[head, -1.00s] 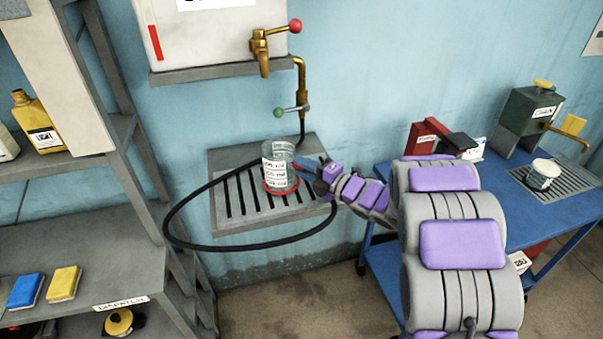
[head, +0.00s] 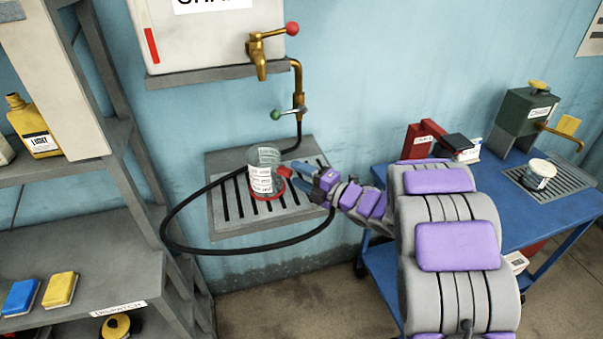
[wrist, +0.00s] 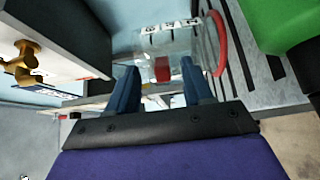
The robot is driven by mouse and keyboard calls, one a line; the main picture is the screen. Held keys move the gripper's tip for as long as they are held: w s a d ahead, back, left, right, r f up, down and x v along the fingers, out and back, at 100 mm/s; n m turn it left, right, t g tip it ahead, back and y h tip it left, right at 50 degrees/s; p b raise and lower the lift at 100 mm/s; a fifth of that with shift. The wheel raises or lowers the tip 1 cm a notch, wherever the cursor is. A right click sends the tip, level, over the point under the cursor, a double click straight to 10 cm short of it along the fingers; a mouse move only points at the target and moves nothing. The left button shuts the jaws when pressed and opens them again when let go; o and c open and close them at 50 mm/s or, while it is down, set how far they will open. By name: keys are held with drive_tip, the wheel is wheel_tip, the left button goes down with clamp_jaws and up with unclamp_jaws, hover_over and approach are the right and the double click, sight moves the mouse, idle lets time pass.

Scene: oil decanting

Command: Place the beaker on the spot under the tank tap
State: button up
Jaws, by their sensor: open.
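The clear beaker (head: 262,174) with white labels stands on the slotted grey tray (head: 222,222) below the brass tank tap (head: 258,58). A red ring shows at its base, and a red handle piece sticks out on its right. My gripper (head: 301,172) is just right of the beaker, its blue fingers near the handle. In the wrist view the fingers (wrist: 160,88) are apart, and the beaker (wrist: 160,38) with its red handle lies just beyond them.
A black hose (head: 200,248) loops around the tray's front and left. A green-knobbed valve (head: 290,112) hangs above the tray. A grey shelf rack (head: 100,255) stands at left; a blue table (head: 480,205) with a green tank (head: 522,115) stands at right.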

drive_tip(key=s+d, duration=0.2)
drive_tip(key=s, duration=0.1)
drive_tip(key=shift+s+d, duration=0.1)
drive_tip(key=shift+d, duration=0.05)
drive_tip(key=w+d+r+m+t+h+p, duration=0.1)
drive_tip(key=d+r+m+t+h, duration=0.15)
drive_tip(key=d+m+h, duration=0.9)
drive_tip(key=s+d+r+m+g+h, duration=0.25)
drive_tip(key=s+d+m+h, duration=0.35)
drive_tip(key=d, duration=0.5)
drive_tip(key=s+a+f+m+g+y, duration=0.1)
drive_tip(key=s+a+m+g, duration=0.2)
drive_tip(key=s, duration=1)
drive_tip(key=s+a+f+m+g+y, duration=0.1)
drive_tip(key=s+a+m+g, duration=0.3)
drive_tip(key=s, duration=0.9)
drive_tip(key=s+a+f+m+g+y, duration=0.1)
drive_tip(key=s+a+m+g, duration=0.3)
drive_tip(key=s, duration=0.9)
drive_tip(key=shift+a+f+g, duration=0.3)
drive_tip(key=shift+a+g, duration=0.6)
